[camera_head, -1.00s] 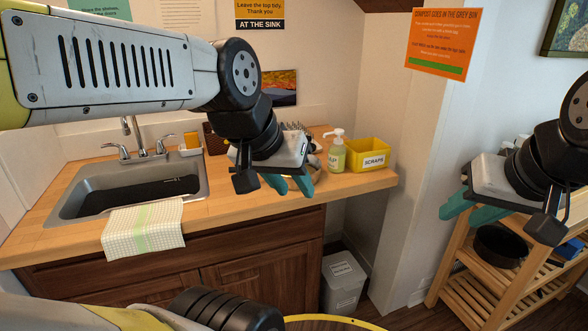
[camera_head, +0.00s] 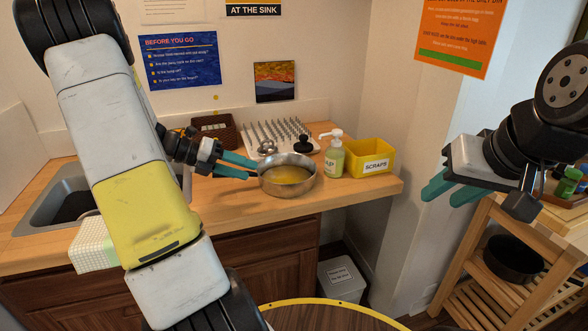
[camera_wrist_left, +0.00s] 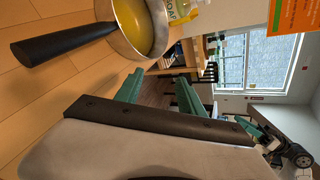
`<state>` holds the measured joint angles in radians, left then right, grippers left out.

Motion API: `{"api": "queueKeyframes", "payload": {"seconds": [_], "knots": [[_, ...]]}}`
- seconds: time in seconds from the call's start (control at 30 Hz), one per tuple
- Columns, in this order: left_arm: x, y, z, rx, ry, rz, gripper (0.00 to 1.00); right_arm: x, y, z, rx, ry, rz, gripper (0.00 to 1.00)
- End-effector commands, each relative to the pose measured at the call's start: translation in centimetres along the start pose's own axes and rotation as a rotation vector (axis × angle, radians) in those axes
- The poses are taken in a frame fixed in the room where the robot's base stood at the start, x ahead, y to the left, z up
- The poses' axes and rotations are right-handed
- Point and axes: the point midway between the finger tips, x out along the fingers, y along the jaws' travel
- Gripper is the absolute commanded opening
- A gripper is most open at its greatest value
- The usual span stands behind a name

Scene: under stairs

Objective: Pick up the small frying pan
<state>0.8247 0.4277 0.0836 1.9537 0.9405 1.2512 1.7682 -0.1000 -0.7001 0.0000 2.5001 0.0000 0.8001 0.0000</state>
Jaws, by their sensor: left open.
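The small frying pan (camera_head: 287,178) is a steel pan with a yellowish inside, resting on the wooden counter near its front edge. Its black handle (camera_wrist_left: 65,44) shows in the left wrist view, pointing left from the pan body (camera_wrist_left: 138,28). My left gripper (camera_head: 252,170) is open beside the pan's left side, its teal fingertips close to the rim. In the left wrist view the left gripper (camera_wrist_left: 160,80) has nothing between its fingers, and the handle lies outside them. Contact with the rim cannot be told. My right gripper (camera_head: 440,196) is open and empty, far right of the pan.
A soap bottle (camera_head: 334,160) and a yellow scraps bin (camera_head: 369,158) stand right of the pan. Behind it are a spiked drying rack (camera_head: 285,132) and a brown basket (camera_head: 214,129). The sink (camera_head: 45,200) is left. A wooden shelf (camera_head: 480,285) holds a dark pot (camera_head: 513,258).

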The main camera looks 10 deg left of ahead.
Motion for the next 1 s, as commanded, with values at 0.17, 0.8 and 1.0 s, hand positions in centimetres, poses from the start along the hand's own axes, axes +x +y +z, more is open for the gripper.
{"api": "queueKeyframes", "payload": {"seconds": [0.17, 0.8, 1.0], "knots": [[-3.4, 8.0, 0.8, -0.514, -0.223, -0.138, 0.46, 0.0, 0.0, 0.0, 0.000, 0.000, 0.000, 0.36], [-1.7, 10.9, 2.7, -0.754, -0.325, -0.235, 0.46, 0.0, 0.0, 0.0, 0.000, 0.000, 0.000, 0.36], [0.9, 10.4, 4.0, -0.754, -0.324, -0.236, 0.46, 0.0, 0.0, 0.0, 0.000, 0.000, 0.000, 0.36]]}}
